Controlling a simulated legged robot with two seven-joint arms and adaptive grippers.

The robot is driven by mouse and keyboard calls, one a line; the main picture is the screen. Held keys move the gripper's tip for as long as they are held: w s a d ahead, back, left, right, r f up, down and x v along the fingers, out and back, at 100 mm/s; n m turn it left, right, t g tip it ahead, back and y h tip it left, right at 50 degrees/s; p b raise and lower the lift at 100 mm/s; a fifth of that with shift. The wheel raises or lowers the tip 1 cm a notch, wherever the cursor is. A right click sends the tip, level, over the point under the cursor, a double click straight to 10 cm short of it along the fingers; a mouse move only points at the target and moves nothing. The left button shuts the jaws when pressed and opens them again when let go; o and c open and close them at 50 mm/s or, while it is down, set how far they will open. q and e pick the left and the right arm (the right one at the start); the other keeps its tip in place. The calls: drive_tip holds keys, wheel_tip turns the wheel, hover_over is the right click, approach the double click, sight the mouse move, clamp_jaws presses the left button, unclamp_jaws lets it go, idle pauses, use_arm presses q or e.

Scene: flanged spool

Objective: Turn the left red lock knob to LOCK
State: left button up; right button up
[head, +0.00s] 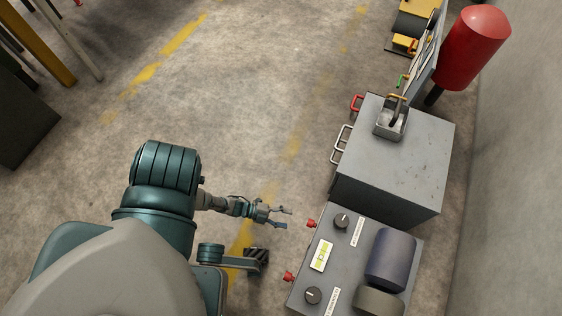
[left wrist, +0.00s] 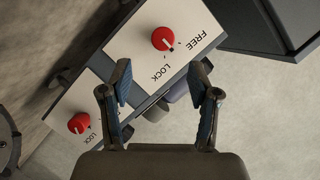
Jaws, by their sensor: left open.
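The nearer red lock knob (left wrist: 164,39) sits on a white plate marked FREE and LOCK in the left wrist view. Its pale pointer mark faces lower right; I cannot tell exactly which label it lines up with. In the head view this appears to be the upper red knob (head: 311,223) on the grey box's side. A second red knob (head: 289,277) is below it, and it also shows in the left wrist view (left wrist: 79,123). My left gripper (head: 287,218) is open and empty, just left of the upper knob, apart from it. Its fingers (left wrist: 160,80) show in the left wrist view.
The grey box (head: 330,232) carries two black dials and dark rollers (head: 390,258) on top. A taller grey cabinet (head: 410,150) with handles stands behind it. A red cylinder (head: 475,48) stands by the right wall.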

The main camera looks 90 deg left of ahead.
use_arm(q)
drive_tip(key=shift+v, duration=0.8)
